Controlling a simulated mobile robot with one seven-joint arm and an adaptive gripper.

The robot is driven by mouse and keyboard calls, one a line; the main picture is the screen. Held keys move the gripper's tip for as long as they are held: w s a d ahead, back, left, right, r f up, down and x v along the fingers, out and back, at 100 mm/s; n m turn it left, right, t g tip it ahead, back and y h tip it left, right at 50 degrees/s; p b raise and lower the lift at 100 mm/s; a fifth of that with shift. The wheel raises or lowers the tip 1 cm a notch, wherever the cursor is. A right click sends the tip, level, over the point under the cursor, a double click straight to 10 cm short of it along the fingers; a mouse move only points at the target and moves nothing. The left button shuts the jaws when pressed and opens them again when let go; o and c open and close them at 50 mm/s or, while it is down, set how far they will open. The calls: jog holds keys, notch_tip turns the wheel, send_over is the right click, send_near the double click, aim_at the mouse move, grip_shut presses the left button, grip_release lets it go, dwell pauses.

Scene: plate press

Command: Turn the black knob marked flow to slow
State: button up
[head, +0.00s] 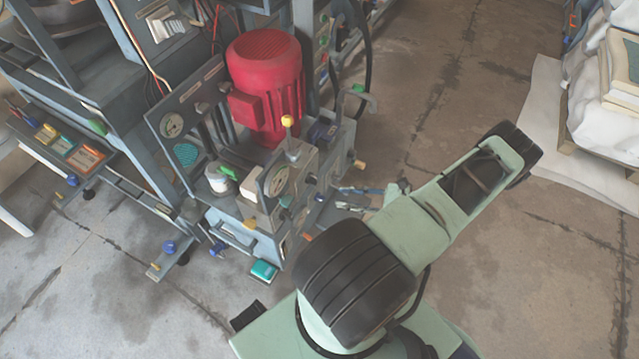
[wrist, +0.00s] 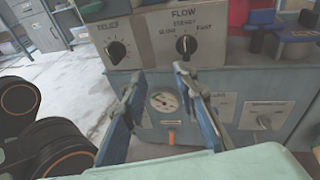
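The black flow knob (wrist: 186,45) is on a pale panel (wrist: 150,30) at the top of the wrist view. Lettering around it reads FLOW, with what look like slow at left, steady above and fast at right. Its white mark appears roughly upright, toward the middle label. My gripper (wrist: 160,75) has its two blue fingers spread apart with nothing between them. The fingertips are below and in front of the panel, apart from the knob. In the head view my gripper (head: 355,200) is beside the machine's right side, small and partly hidden by my arm.
A second black knob marked relief (wrist: 116,50) is left of the flow knob. A red motor (head: 266,85) and yellow-topped lever (head: 288,122) stand on the machine. Open floor is at right.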

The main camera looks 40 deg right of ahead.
aim_at(312, 180)
jog(key=w+a+f+m+t+h+b, duration=0.1)
jog(key=w+a+m+t+h, duration=0.1)
jog(key=w, duration=0.7)
jog(key=shift+w+a+m+t, duration=0.15)
jog(key=shift+w+m+t, duration=0.25)
jog(key=shift+m+t, duration=0.55)
jog(key=shift+c, duration=0.3)
grip_shut()
